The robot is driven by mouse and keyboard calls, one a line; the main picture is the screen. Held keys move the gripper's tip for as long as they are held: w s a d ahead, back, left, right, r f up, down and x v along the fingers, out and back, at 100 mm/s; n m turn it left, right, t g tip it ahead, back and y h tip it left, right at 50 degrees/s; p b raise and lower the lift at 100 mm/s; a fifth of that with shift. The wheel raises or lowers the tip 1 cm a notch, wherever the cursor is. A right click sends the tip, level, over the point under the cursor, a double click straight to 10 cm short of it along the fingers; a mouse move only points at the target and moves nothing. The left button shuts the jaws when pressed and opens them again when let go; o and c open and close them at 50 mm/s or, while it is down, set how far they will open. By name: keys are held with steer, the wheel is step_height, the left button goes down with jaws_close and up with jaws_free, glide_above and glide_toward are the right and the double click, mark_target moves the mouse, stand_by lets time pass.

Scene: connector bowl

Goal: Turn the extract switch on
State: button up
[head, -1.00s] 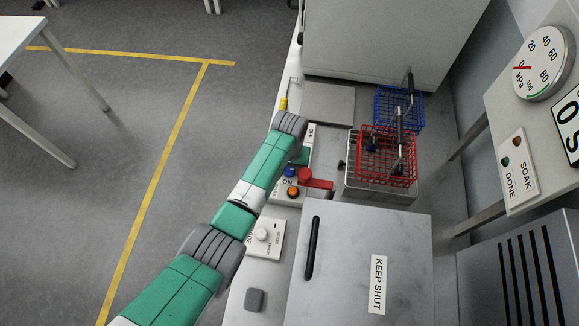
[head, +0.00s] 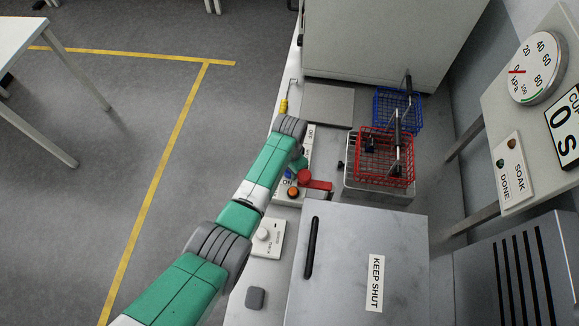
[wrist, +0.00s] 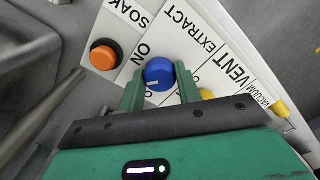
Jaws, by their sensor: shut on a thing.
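The extract switch is a blue round knob (wrist: 158,73) on a white panel marked EXTRACT in the wrist view. A short white mark shows on its lower left side, and the word ON is printed just left of it. My gripper (wrist: 159,78) is shut on the knob, one green finger on each side. Print right of the knob is partly hidden by a finger. In the head view, a little of the blue knob (head: 289,173) shows beside my wrist, and my arm covers most of the panel.
An orange SOAK button (wrist: 103,55) lies left of the knob. Yellow parts of the VENT and VACUUM controls (wrist: 281,108) are to the right. In the head view, a red handle (head: 315,181) is close by, with a red basket (head: 385,160) and a KEEP SHUT lid (head: 350,240) further right.

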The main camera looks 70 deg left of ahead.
steer(key=m, duration=0.5)
steer(key=shift+m+p, duration=0.3)
steer(key=shift+m, duration=2.2)
steer(key=o, duration=1)
steer(key=shift+c, duration=0.2)
steer(key=shift+r, duration=0.1)
step_height(320, 180, up, 8)
steer(key=shift+f+p, duration=0.15)
steer(key=shift+p, duration=0.9)
